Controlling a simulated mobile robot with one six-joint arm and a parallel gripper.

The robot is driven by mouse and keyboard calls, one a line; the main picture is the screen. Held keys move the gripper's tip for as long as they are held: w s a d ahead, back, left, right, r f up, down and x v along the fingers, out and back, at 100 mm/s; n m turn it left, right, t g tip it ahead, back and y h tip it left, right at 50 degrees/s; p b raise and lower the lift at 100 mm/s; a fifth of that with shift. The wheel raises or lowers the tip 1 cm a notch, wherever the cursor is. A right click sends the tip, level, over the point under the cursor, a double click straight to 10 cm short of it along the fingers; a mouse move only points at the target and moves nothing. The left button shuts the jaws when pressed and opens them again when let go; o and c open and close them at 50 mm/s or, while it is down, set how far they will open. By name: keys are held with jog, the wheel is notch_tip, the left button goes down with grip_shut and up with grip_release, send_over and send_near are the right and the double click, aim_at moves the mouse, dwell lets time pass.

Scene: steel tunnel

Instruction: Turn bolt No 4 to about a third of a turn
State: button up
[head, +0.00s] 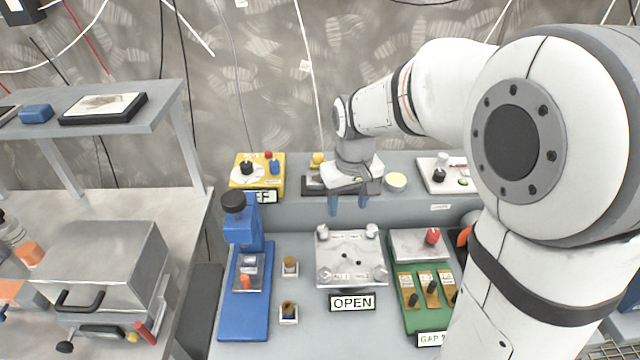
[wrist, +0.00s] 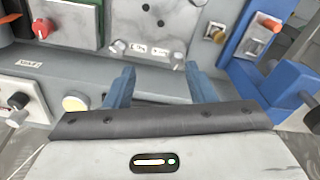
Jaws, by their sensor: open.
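A light metal plate (head: 350,258) with a bolt at each corner lies on the bench in the head view, behind an OPEN sign (head: 352,303). The small labels beside the bolts are too small to read surely, so I cannot tell which is No 4. My gripper (head: 352,206) points down, open and empty, behind the plate's far edge and apart from it. In the wrist view the plate (wrist: 150,22) lies beyond my open fingers (wrist: 160,75). Two of its bolts show there, a left one (wrist: 118,47) and a right one (wrist: 178,58).
A blue press (head: 240,290) stands left of the plate, and a green panel with switches (head: 425,300) stands right. A raised shelf behind holds a yellow box (head: 257,172), a pale round button (head: 395,182) and a white box (head: 440,172). A metal case (head: 95,270) sits far left.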

jog(key=n, duration=0.1)
send_over(322, 229)
jog(key=shift+g, duration=0.4)
notch_tip(322, 229, down, 6)
jog(key=shift+f, duration=0.1)
notch_tip(322, 229, down, 7)
jog(key=shift+f, duration=0.2)
jog(key=shift+c, duration=0.2)
jog(key=c, duration=0.9)
